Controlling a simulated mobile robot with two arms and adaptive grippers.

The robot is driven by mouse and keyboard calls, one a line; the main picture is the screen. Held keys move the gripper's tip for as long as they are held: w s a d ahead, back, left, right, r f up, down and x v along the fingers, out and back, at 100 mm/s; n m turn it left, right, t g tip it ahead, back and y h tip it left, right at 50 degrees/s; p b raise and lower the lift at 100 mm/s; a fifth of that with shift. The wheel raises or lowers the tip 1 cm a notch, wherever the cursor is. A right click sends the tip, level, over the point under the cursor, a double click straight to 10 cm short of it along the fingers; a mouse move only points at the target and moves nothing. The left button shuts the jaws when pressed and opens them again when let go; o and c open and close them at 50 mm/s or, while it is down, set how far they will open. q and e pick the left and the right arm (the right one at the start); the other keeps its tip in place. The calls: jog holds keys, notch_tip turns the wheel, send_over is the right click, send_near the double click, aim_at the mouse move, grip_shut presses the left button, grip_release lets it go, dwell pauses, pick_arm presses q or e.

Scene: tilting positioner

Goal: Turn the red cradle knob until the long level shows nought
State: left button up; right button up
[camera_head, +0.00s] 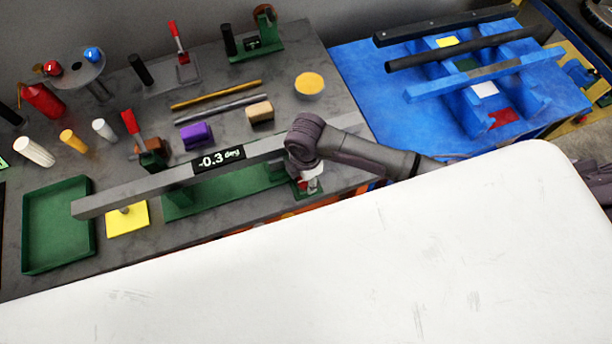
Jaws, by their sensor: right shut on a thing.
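A long grey bar (130,190) lies across the green cradle (225,192) on the dark bench. Its black display (218,160) reads -0.3 deg. My right arm comes in from the right over the bar's right part. My right gripper (309,184) points down at the cradle's right end, in front of the bar. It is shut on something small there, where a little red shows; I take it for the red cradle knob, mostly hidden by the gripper. My left gripper is out of view.
A green tray (32,232) and a yellow pad (140,218) are near the bar's left end. Purple (196,136) and tan (260,112) blocks and a red-handled clamp (131,122) stand behind the bar. A blue rack (540,105) with long bars is at right.

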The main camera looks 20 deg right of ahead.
jog(key=n, duration=0.7)
jog(key=shift+w+r, duration=0.15)
jog(key=n, duration=0.6)
jog(key=shift+n, duration=0.3)
jog(key=n+b, duration=0.1)
jog(key=n, duration=0.5)
jog(key=n+b, duration=0.1)
jog(key=n, duration=0.5)
jog(key=shift+n, duration=0.4)
jog(key=o, duration=1.2)
jog(key=shift+c, duration=0.2)
notch_tip(320, 180, up, 12)
